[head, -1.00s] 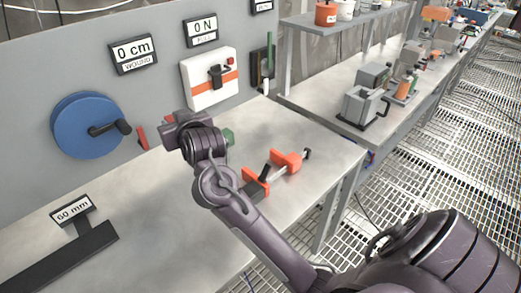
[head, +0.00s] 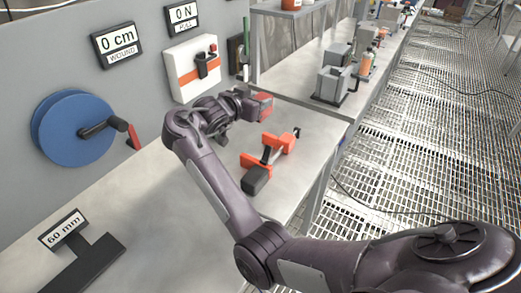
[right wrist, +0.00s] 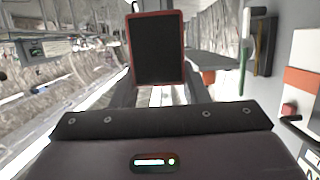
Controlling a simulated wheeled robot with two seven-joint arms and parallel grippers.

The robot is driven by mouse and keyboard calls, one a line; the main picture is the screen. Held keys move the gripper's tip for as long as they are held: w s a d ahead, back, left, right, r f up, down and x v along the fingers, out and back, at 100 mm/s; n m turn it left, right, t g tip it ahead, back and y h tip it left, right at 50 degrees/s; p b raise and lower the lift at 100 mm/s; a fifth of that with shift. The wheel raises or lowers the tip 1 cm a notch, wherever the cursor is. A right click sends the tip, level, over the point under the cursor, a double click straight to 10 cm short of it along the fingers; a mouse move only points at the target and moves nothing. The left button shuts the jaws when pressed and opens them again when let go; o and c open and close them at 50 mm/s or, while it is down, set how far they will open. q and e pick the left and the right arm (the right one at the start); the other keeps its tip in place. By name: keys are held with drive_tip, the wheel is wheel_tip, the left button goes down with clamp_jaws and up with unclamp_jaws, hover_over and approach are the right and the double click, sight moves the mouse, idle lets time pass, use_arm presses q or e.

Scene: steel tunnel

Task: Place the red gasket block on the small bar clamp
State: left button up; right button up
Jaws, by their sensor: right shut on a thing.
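The red gasket block (head: 264,100) is at the tip of my right gripper (head: 253,104), which is shut on it above the bench. In the right wrist view the block (right wrist: 158,48) shows a dark face with a red rim, held between the fingers. The small bar clamp (head: 282,143), orange with a dark bar and dark grip, lies on the bench below and slightly right of the held block in the head view. The block is apart from the clamp. My left gripper is not in view.
The grey bench (head: 150,205) is mostly clear in front. A blue reel (head: 72,128) with a crank and a white panel (head: 193,67) are on the wall behind. A black stand with a "60 mm" sign (head: 62,229) is front left. A grey machine (head: 332,84) stands on the farther bench.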

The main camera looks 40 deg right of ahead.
drive_tip(key=f, duration=0.5)
drive_tip(key=shift+d, duration=0.2)
drive_tip(key=shift+a+f+p, duration=0.15)
drive_tip(key=shift+f+p, duration=0.25)
drive_tip(key=shift+f, duration=5.25)
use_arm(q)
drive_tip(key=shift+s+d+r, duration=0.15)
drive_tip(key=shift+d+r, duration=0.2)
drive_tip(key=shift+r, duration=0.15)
